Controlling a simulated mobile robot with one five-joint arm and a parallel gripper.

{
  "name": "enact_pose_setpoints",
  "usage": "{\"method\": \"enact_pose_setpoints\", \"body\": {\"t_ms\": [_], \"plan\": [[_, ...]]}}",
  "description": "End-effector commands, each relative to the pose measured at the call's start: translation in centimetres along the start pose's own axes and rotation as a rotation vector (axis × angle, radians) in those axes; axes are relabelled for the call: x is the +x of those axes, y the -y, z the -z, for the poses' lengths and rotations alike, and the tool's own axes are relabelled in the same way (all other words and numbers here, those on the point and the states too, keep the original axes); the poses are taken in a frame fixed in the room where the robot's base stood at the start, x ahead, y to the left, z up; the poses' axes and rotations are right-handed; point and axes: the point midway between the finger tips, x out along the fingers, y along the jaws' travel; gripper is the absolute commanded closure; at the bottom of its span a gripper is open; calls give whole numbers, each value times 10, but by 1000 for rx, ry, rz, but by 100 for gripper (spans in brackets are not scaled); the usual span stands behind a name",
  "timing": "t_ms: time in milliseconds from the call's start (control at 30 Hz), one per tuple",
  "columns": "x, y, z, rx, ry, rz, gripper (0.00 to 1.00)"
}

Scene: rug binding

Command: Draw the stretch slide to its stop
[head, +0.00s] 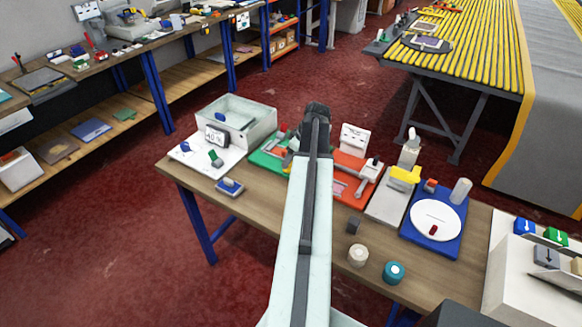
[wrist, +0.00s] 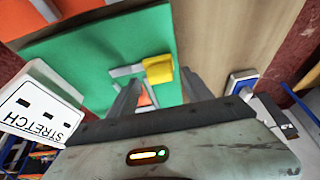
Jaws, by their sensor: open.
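A green board (wrist: 95,52) fills much of the wrist view, and a white sign (wrist: 38,108) reading STRETCH stands at its left. A yellow block (wrist: 159,68) sits at the end of a short grey bar over the board. It looks like the slide's handle. My gripper (wrist: 161,82) is open, its two fingers pointing toward the yellow block, which shows between their tips. I cannot tell whether they touch it.
On the wooden bench, a clear bin (head: 245,125) and white board stand left of the green board. A red board (head: 347,183), a grey stand with a yellow lever (head: 405,174) and a blue base with a white disc (head: 436,220) stand right. The front left bench is mostly clear.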

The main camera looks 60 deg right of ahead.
Motion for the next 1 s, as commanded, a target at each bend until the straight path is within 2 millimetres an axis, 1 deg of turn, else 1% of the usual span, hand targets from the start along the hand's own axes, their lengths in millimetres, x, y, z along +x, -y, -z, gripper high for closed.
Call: {"method": "enact_pose_setpoints", "body": {"t_ms": [33, 67, 300, 333, 367, 400, 467, 500, 533, 1000], "plan": [[12, 0, -2, 0, 0, 0, 42], [13, 0, -2, 0, 0, 0, 42], [12, 0, 0, 1, 0, 0, 42], [12, 0, 0, 1, 0, 0, 45], [12, 0, 0, 1, 0, 0, 53], [11, 0, 0, 1, 0, 0, 64], [11, 0, 0, 1, 0, 0, 81], [11, 0, 0, 1, 0, 0, 92], [11, 0, 0, 1, 0, 0, 100], [11, 0, 0, 1, 0, 0, 100]]}}
